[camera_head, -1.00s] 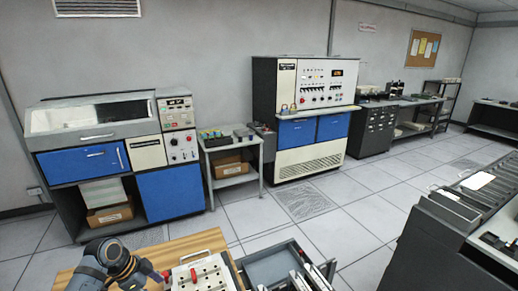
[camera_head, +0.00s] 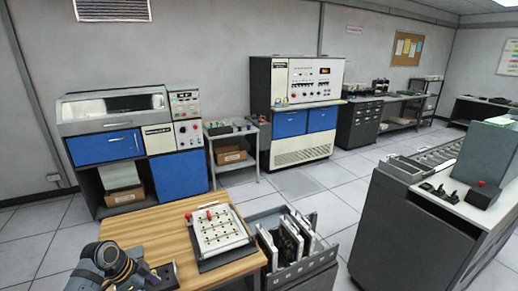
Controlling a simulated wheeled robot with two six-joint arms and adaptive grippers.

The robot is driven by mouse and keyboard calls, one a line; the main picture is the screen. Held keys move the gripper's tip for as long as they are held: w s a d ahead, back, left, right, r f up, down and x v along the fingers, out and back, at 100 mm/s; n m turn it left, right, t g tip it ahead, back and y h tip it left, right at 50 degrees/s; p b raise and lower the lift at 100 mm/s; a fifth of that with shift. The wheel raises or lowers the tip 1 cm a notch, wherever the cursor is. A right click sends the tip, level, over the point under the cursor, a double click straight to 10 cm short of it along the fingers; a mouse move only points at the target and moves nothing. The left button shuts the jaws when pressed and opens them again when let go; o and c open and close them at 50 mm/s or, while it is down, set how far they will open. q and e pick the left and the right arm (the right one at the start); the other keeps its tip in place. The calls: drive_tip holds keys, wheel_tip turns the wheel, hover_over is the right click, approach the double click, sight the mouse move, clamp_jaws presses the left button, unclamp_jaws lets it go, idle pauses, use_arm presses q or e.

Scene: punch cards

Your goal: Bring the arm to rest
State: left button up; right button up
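Links of my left arm (camera_head: 112,266) show at the bottom left, grey and black, over the near left edge of a wooden table (camera_head: 158,232). No gripper fingers can be made out there. My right arm and its gripper are not in view. A white board (camera_head: 219,238) with dark holes and red knobs lies on a dark base on the table, apart from the visible arm links. A small dark block (camera_head: 166,274) sits at the table's near edge, close to the arm; its details are too small to tell.
A grey open drawer unit (camera_head: 306,262) holding several upright cards or panels stands right of the table. A large grey machine (camera_head: 405,225) fills the right side. Blue-fronted cabinets (camera_head: 180,178) line the back wall. Open tiled floor (camera_head: 345,178) lies between.

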use_arm(q)
wheel_tip(320, 180, down, 13)
drive_tip(key=a+n, duration=0.2)
drive_tip(key=n, duration=0.2)
drive_tip(key=s+a+f+n+y+b, duration=0.1)
drive_tip(key=s+f+n+y, duration=0.15)
drive_tip(key=s+f, duration=0.5)
drive_tip(key=s+a+f+n+y+b, duration=0.1)
drive_tip(key=s+f+n, duration=0.25)
drive_tip(key=f, duration=0.75)
drive_tip(key=s+d+f, duration=0.2)
drive_tip(key=s+f, duration=0.3)
drive_tip(key=s, duration=0.4)
drive_tip(key=s+d+f+n, duration=0.1)
drive_tip(key=s+f, duration=0.4)
drive_tip(key=s, duration=0.5)
drive_tip(key=s+d+f+n+y+b, duration=0.1)
drive_tip(key=s+d+f, duration=0.2)
drive_tip(key=s+f, duration=0.3)
drive_tip(key=s, duration=0.3)
drive_tip(key=shift+s+d+g, duration=0.3)
drive_tip(key=shift+d+g, duration=0.05)
drive_tip(key=shift+g, duration=0.05)
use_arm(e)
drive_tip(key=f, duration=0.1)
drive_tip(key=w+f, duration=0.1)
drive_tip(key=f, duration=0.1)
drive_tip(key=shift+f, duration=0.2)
